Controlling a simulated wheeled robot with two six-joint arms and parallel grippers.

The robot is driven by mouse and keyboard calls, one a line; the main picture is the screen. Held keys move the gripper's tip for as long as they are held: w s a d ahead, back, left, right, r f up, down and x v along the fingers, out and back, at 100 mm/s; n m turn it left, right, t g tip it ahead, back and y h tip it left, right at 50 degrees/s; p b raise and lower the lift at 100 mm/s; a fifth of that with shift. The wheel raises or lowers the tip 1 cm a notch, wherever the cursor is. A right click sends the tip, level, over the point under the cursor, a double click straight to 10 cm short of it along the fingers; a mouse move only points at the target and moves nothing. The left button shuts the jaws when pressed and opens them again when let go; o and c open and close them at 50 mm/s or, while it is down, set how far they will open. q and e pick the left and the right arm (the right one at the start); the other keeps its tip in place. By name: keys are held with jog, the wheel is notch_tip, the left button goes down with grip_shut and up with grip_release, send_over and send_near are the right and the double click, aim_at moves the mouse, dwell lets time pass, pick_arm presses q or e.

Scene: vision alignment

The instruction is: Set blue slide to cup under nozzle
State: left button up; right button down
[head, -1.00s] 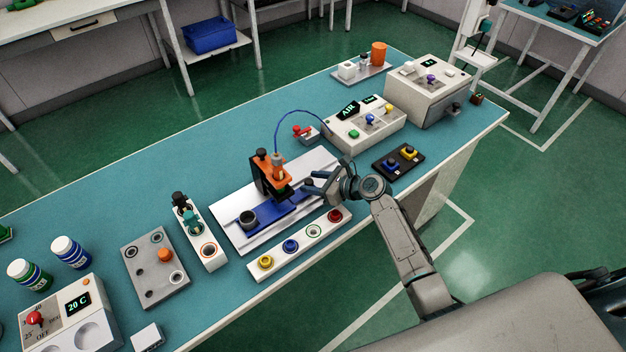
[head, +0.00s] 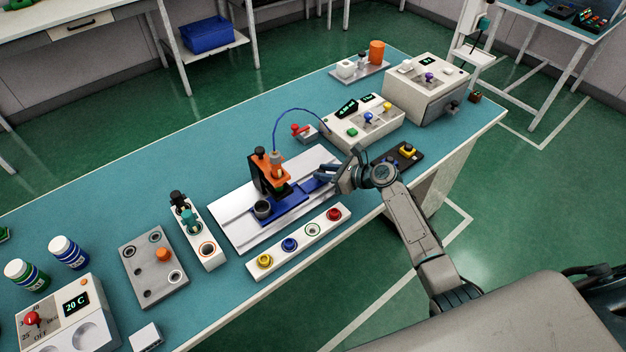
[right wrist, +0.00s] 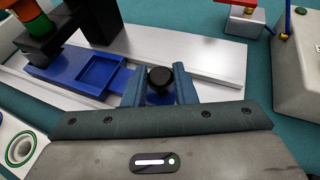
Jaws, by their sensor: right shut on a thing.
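The blue slide (head: 290,208) lies on the pale rail plate (head: 240,228) beneath the orange and black nozzle stand (head: 271,178). A dark grey cup (head: 262,209) sits upright at the slide's left end. It is left of and in front of the orange nozzle (head: 278,163), not directly below it. My right gripper (head: 328,175) is at the slide's right end. In the right wrist view, my right gripper (right wrist: 161,88) is shut on the slide's black knob (right wrist: 160,78); an empty square recess shows in the blue slide (right wrist: 97,71). My left gripper is out of view.
A white strip with coloured rings (head: 300,240) lies in front of the rail plate. The AIR box (head: 362,122) and a red-handled valve (head: 303,131) stand behind. A dark button box (head: 407,150) is right of my gripper.

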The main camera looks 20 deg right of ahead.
jog(key=d, duration=0.2)
jog(key=w+d, duration=0.1)
jog(key=w+d+b, duration=0.1)
jog(key=d, duration=0.1)
jog(key=shift+d+f, duration=0.15)
jog(key=shift+d, duration=0.2)
jog(key=shift+w+d, duration=0.1)
jog(key=shift+d, duration=0.1)
jog(key=shift+a+r, duration=0.1)
jog(key=shift+r, duration=0.1)
jog(key=c, duration=1.5)
grip_release()
jog(key=o, duration=0.3)
jog(key=shift+d+f, duration=0.1)
jog(key=shift+d, duration=0.15)
